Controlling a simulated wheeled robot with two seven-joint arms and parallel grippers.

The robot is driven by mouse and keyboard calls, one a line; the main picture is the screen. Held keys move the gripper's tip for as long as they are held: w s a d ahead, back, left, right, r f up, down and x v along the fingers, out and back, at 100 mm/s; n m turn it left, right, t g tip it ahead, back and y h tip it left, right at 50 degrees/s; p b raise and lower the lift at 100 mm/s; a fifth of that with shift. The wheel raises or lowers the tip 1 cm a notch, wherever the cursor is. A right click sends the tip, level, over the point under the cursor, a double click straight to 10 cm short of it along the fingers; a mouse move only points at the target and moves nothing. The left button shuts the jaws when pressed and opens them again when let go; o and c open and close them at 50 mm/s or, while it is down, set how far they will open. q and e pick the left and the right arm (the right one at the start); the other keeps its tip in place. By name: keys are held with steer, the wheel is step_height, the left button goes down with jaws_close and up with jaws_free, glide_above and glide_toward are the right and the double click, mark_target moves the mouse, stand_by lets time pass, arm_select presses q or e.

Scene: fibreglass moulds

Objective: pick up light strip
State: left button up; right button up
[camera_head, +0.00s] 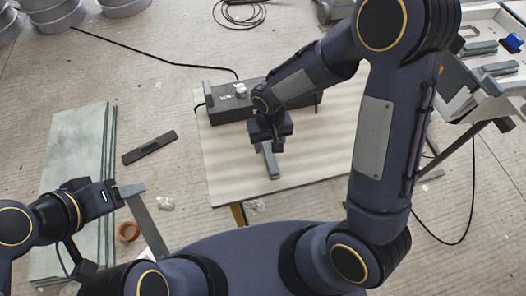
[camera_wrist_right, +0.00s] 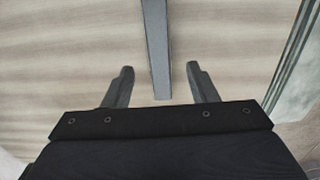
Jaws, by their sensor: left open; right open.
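A narrow grey bar (camera_wrist_right: 155,40), which looks like the light strip, lies on the pale wooden board (camera_head: 225,170). In the head view it shows just below my right gripper (camera_head: 270,140). In the right wrist view my right gripper (camera_wrist_right: 160,70) is open, with one finger on each side of the bar's near end. Gaps show on both sides, and the fingers do not visibly touch it. I cannot tell the exact height above the board. My left gripper (camera_head: 130,190) is open and empty near the glass-like panels at the left.
A long dark box (camera_head: 232,107) stands on the board's far side. A flat black bar (camera_head: 150,147) lies on the floor, left of the board. Greenish panels (camera_head: 72,150) and an orange ring (camera_head: 128,231) are at the left. A tool-laden table (camera_head: 490,75) stands at the right.

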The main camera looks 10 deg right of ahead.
mark_target(269, 153)
step_height(269, 153, down, 5)
steer(key=shift+w+f, duration=0.1)
steer(key=shift+c, duration=0.4)
jaws_close()
